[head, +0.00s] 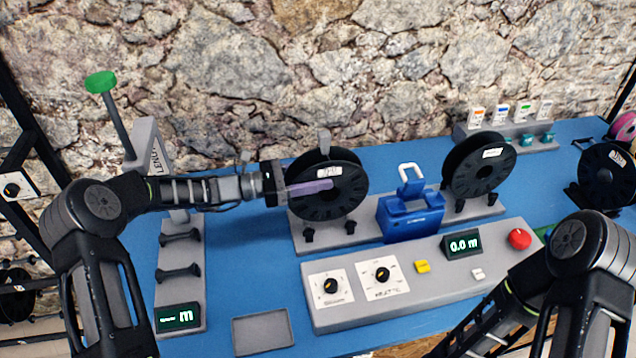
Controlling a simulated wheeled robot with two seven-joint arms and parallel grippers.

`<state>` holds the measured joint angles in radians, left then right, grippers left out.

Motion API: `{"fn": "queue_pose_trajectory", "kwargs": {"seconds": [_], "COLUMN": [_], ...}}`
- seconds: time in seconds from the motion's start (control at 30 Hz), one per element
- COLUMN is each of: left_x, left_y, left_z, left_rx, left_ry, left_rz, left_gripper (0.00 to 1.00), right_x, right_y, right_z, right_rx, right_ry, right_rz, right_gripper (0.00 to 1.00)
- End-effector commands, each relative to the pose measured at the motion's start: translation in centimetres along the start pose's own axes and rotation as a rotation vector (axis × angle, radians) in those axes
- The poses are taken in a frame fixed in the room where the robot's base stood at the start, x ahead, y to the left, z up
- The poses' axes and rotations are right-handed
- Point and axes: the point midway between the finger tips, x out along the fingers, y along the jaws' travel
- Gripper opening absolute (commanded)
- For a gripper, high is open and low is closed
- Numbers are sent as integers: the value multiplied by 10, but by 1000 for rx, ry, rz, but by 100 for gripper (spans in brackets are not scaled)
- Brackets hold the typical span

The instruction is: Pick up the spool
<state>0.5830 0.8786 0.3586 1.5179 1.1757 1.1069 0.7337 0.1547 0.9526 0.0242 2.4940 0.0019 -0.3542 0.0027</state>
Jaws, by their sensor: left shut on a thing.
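A black spool (345,197) with a white label stands upright at the left end of a grey stand (372,235). My left gripper (308,188) reaches in from the left and is shut on this spool, with a purple bar lying across the spool's face. I cannot tell whether the spool still touches the small black rollers below it. A second black spool (462,172) stands upright at the right of the same stand. My right arm shows at the lower right, but its gripper is out of view.
A blue device (410,215) with a pale handle sits between the spools. In front is a grey control panel (385,310) with knobs, a 0.0 m display and a red button. A grey length unit (180,290) stands left. More spools (606,175) are at far right.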

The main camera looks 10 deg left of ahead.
Motion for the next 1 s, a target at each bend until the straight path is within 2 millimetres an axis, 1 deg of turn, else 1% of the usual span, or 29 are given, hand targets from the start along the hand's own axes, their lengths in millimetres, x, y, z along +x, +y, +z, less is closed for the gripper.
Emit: {"fn": "queue_pose_trajectory", "kwargs": {"seconds": [0.03, 0.2, 0.3, 0.4, 0.57, 1.0], "left_x": [0, 0, 1, 1, 1, 1], "left_y": [0, 0, -1, 0, -1, 0], "left_z": [10, 43, 61, 74, 82, 82], "left_rx": [6, 7, 7, 5, 1, 1], "left_ry": [-2, -3, -2, -2, -2, -3], "left_rz": [-1, -1, -2, -2, -2, -2], "left_gripper": [0, 0, 0, 0, 0, 0], "right_x": [3, 8, 10, 11, 11, 11], "right_y": [1, 2, 3, 3, 3, 3], "right_z": [0, -1, -1, -1, -2, -2], "right_rx": [0, -2, -2, -3, -3, -3], "right_ry": [0, 2, 3, 3, 4, 4], "right_rz": [-1, -2, -3, -4, -4, -4], "right_gripper": [36, 36, 36, 36, 36, 36]}}
